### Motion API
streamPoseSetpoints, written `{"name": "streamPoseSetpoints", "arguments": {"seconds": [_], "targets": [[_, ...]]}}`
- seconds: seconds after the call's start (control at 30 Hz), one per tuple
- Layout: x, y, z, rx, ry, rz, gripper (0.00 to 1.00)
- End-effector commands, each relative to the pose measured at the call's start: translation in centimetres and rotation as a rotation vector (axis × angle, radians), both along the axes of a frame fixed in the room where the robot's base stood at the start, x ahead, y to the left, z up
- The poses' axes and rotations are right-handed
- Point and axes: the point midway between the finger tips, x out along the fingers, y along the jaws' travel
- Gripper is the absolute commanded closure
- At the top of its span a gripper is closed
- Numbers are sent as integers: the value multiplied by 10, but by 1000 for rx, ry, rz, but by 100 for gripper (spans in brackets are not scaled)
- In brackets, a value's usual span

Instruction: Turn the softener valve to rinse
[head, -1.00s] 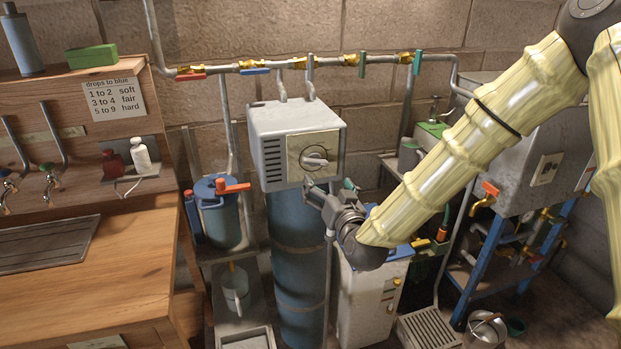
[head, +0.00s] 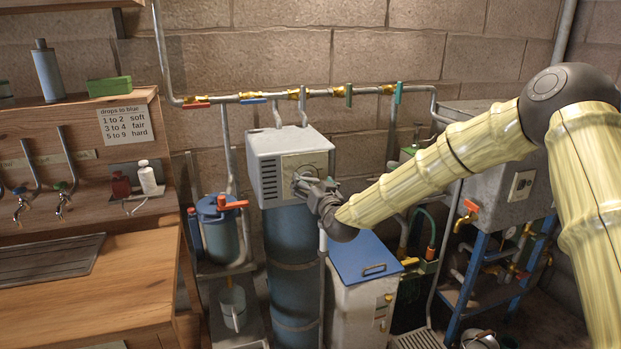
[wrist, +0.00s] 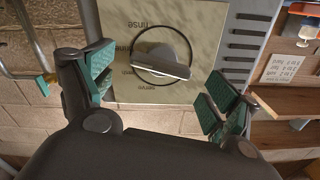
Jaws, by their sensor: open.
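The softener's grey control box (head: 262,168) sits on top of a tall blue cylinder (head: 291,250). Its dial plate (wrist: 205,30) fills the upper middle of the wrist view, upside down. The round grey knob (wrist: 162,62) has a raised bar lying nearly level in that view, slightly tilted. "Rinse" reads at the plate's upper left there, and a partly readable word sits below the knob. I cannot tell which label the knob points to. My gripper (wrist: 160,82) is open, its green-padded fingers on either side of the knob, apart from it. In the head view my gripper (head: 312,188) hides most of the knob.
A pipe (head: 265,97) with colored valve handles runs along the wall above. A blue-lidded white cabinet (head: 362,258) stands right of the cylinder. A blue canister (head: 219,228) with an orange handle stands left. A wooden bench (head: 130,275) is at the left.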

Motion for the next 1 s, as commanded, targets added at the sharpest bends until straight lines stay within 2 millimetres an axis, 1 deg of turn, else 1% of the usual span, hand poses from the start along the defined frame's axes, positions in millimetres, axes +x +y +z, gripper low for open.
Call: {"name": "streamPoseSetpoints", "arguments": {"seconds": [0.1,0.23,0.4,0.63,0.77,0.8,0.87,0.9,1.0], "targets": [[14,4,2,1,-2,-1,12],[24,7,1,-1,-1,-1,12],[28,7,0,0,0,-2,12],[28,7,0,0,0,-2,12],[28,7,0,0,-1,-2,35],[28,7,0,0,-1,-2,43],[28,6,0,0,-1,-3,53],[28,6,0,0,-1,-3,57],[28,6,0,0,-1,-3,57]]}}
